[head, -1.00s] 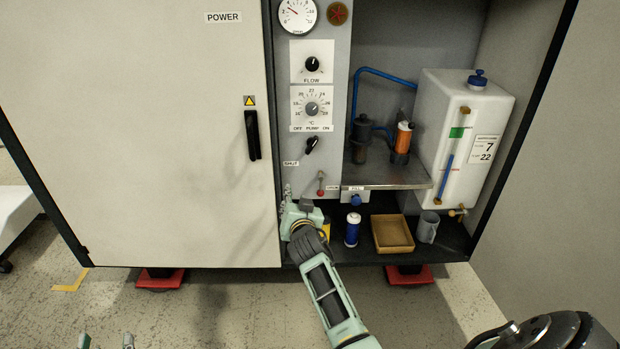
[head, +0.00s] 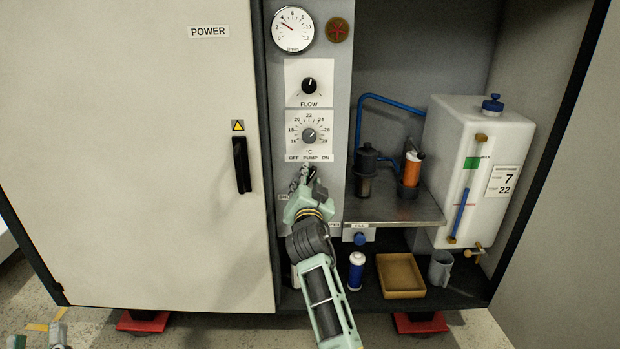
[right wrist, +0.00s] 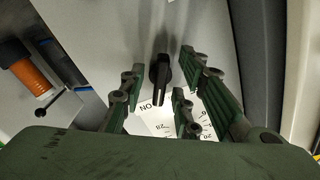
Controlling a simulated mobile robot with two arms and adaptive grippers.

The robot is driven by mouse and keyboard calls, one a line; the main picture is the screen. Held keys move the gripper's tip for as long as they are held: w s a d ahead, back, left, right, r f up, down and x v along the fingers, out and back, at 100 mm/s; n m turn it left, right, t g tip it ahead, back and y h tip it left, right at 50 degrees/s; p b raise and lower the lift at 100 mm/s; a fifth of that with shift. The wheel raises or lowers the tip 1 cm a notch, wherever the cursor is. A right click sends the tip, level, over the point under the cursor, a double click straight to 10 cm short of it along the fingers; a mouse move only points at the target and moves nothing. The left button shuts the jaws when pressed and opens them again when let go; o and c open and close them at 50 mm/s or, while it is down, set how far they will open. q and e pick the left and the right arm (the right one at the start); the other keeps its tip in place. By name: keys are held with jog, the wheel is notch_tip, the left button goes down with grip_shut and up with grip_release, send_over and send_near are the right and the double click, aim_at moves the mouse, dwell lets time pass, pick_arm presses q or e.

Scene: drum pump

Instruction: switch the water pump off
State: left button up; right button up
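The black pump switch knob (right wrist: 160,73) shows in the right wrist view, its narrow end toward the ON mark (right wrist: 151,105). In the head view it is mostly hidden behind my right gripper (head: 303,187), just below the OFF PUMP ON label (head: 309,157). My right gripper (right wrist: 165,95) is open, with its fingers on both sides of the knob and gaps between. I cannot tell how deep the knob sits between the fingers.
Above the switch are a temperature dial (head: 309,135), the FLOW knob (head: 309,85) and a gauge (head: 293,30). Right of the panel are a metal shelf (head: 400,208) and a white tank (head: 480,165). A tray (head: 401,292) and mug (head: 440,268) stand below.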

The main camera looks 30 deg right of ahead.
jog(key=shift+r, duration=0.1)
grip_shut()
